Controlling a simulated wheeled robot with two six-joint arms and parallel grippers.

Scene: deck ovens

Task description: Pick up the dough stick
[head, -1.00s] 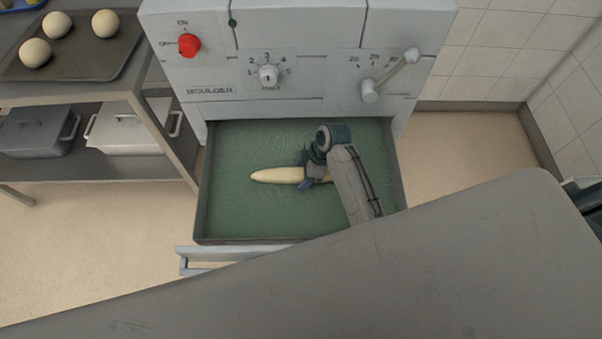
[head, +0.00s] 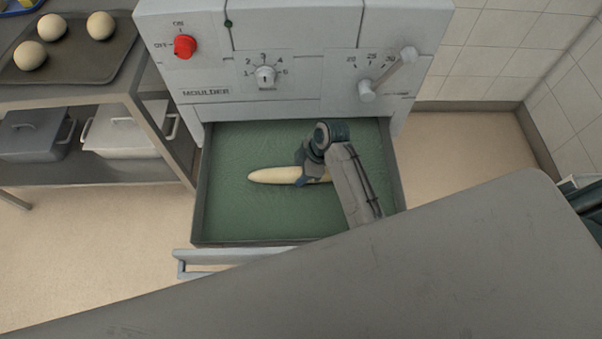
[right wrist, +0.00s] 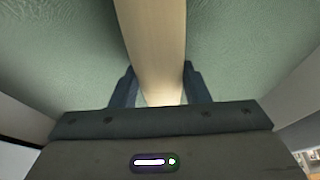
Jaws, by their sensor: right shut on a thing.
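The dough stick (head: 272,175) is a long pale roll with a tapered left end, in the open green-lined drawer (head: 235,215) of the moulder. My right gripper (head: 308,174) is over the stick's middle and hides part of it. In the right wrist view the dough stick (right wrist: 155,45) runs between the two dark fingers of the right gripper (right wrist: 156,88), which are shut on it. I cannot tell whether the stick is clear of the drawer floor. My left gripper is not in view.
The moulder (head: 300,95) stands behind the drawer, with a red switch, a dial and a lever. Shelving at the left holds a tray (head: 85,68) with dough balls and lidded bins below. A grey surface (head: 400,270) fills the lower right.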

